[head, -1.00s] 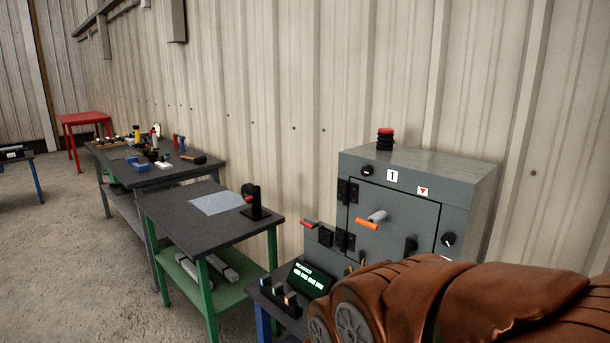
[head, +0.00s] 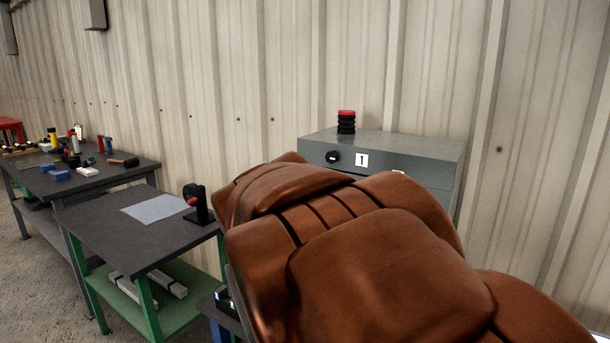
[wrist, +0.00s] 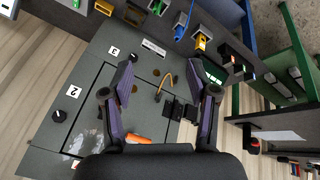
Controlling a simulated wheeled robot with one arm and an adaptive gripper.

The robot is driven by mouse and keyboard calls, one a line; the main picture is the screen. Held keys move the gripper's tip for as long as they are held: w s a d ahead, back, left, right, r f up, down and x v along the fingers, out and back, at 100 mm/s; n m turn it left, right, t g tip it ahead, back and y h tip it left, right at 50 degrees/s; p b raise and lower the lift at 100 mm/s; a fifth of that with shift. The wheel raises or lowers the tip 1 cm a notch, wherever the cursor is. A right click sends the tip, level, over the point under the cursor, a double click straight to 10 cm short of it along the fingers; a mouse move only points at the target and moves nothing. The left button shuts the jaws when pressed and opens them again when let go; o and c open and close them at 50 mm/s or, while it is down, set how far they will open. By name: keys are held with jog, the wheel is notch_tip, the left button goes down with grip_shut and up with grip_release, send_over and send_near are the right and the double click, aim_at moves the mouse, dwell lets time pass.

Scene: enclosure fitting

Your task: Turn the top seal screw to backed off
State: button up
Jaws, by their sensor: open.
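The grey enclosure (head: 390,142) stands against the wall in the head view. The top seal screw (head: 333,158) is a black round knob on its upper front, left of the label "1" (head: 361,160). I cannot read its turn setting. In the wrist view the enclosure front shows upside down, with labels "2" (wrist: 73,91) and "3" (wrist: 113,50) beside black knobs and an orange handle (wrist: 137,139). The top screw is not visible there. My gripper (wrist: 160,80) is open and empty in front of the door; in the head view my arm hides it.
A red and black stack (head: 346,122) stands on the enclosure top. A green-legged table (head: 100,228) with a black stand (head: 199,205) is to the left, and a tool table (head: 45,190) lies beyond. Hinges (wrist: 180,111) stick out near my right finger.

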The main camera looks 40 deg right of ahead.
jog(key=w+d+r+m+t+h+b, duration=0.1)
jog(key=w+d+r+m+h+b, duration=0.3)
jog(key=d, duration=0.4)
jog(key=w+d+r+m+h+b, duration=0.3)
jog(key=w+d+r, duration=0.2)
jog(key=w+d, duration=0.15)
jog(key=m+t+h+b, duration=0.3)
jog(key=h+b, duration=0.2)
jog(key=b, duration=0.1)
send_near(330, 159)
jog(key=d, duration=0.2)
jog(key=shift+w+x, duration=0.15)
jog(key=shift+x, duration=1.7)
jog(key=shift+w+x, duration=0.15)
jog(key=shift+x, duration=1.75)
jog(key=shift+a, duration=0.1)
jog(key=shift+c, duration=0.3)
jog(key=shift+h, duration=0.3)
grip_shut()
jog(key=shift+f, duration=0.1)
